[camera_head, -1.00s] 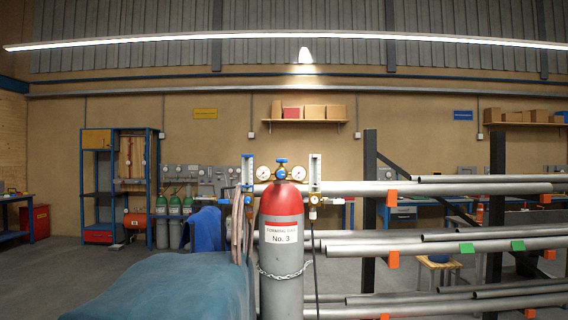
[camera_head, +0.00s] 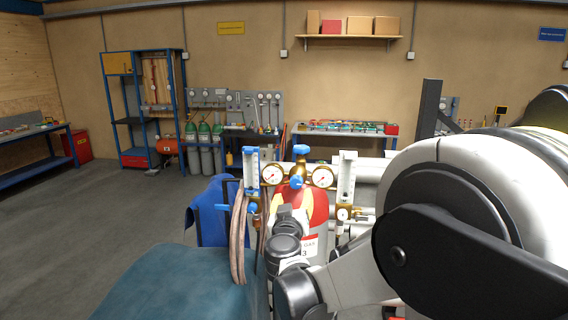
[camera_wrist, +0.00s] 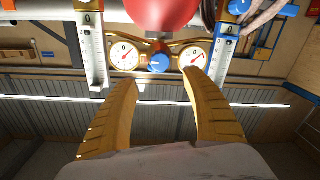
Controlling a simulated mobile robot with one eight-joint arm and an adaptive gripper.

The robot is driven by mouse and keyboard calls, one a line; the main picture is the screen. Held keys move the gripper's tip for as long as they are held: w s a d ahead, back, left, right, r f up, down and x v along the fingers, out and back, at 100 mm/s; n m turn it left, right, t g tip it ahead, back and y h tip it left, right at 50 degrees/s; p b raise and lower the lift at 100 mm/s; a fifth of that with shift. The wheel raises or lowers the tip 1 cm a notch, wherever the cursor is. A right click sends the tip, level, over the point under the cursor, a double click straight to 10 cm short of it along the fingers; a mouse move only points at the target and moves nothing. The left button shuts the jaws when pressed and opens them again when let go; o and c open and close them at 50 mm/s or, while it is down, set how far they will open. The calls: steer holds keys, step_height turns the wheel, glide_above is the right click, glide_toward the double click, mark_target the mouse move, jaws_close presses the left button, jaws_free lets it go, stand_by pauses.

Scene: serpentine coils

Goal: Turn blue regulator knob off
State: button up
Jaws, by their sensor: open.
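The blue regulator knob (camera_head: 296,181) sits between two round pressure gauges, in front of the red-topped grey gas cylinder (camera_head: 309,248). In the wrist view, which looks upside down, the blue knob (camera_wrist: 159,62) shows between the gauges, with the red cylinder top (camera_wrist: 161,12) above it in the picture. My gripper (camera_wrist: 159,80) is open and empty. Its two yellow fingers spread on either side of the knob's line, and the knob appears beyond the gap, apart from both fingertips. In the head view my arm comes from the right and covers part of the cylinder.
Another blue knob (camera_head: 301,150) tops the regulator. Flowmeters stand at left (camera_head: 251,170) and right (camera_head: 346,178), with hoses (camera_head: 238,235) hanging at left. A blue-green covered surface (camera_head: 180,285) lies in front left. Steel pipes are behind at right. The floor at left is clear.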

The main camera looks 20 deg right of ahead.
mark_target(295, 182)
steer(key=p+x, duration=0.1)
steer(key=x, duration=0.9)
steer(key=shift+a, duration=0.1)
steer(key=shift+c, duration=0.4)
steer(key=c, duration=1.1)
